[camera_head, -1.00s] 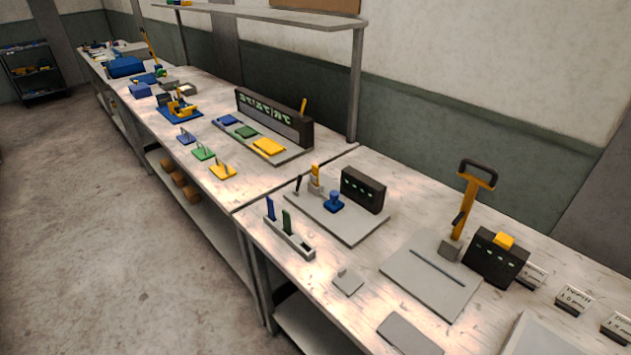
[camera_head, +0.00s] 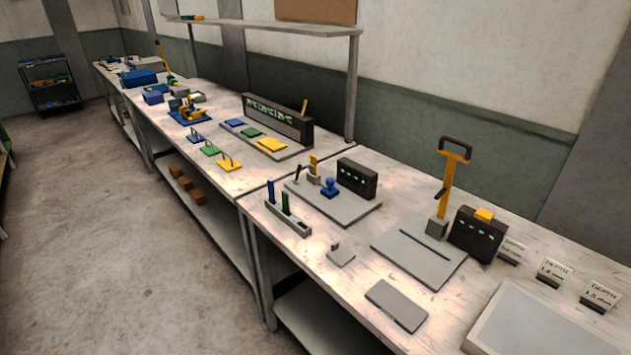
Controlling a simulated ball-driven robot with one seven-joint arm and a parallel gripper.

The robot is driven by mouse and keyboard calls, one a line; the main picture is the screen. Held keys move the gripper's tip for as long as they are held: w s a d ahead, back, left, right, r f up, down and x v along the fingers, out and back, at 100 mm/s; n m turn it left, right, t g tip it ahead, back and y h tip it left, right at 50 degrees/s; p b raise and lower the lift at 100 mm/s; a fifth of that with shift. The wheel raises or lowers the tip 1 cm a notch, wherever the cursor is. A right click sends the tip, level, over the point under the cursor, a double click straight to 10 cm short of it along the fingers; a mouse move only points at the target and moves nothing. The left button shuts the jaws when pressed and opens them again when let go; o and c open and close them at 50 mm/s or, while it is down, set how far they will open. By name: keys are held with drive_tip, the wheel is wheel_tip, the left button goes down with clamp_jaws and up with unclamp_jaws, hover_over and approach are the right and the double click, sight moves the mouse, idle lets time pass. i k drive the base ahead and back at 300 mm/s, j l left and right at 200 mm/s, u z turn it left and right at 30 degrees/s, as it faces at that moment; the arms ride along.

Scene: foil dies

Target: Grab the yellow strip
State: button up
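A small upright yellow strip (camera_head: 313,164) stands in a light grey holder on a grey base plate (camera_head: 351,207), at the middle of the bench. A blue knob (camera_head: 329,186) and a black display box (camera_head: 357,178) are on the same plate. A grey rack (camera_head: 295,226) in front of it holds an upright blue strip (camera_head: 270,191) and an upright green strip (camera_head: 286,203). My gripper is not in view.
A tall yellow lever (camera_head: 450,185) with a black handle stands to the right, beside another black box (camera_head: 477,234). Yellow, green and blue handled plates (camera_head: 230,164) lie on the farther bench. The floor (camera_head: 120,260) along the benches is clear.

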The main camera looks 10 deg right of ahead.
sight(313, 167)
drive_tip(key=i+j, duration=0.45)
drive_tip(key=i, duration=0.15)
drive_tip(key=i+j+u, duration=0.15)
drive_tip(key=i+j, duration=0.25)
drive_tip(key=i, duration=0.15)
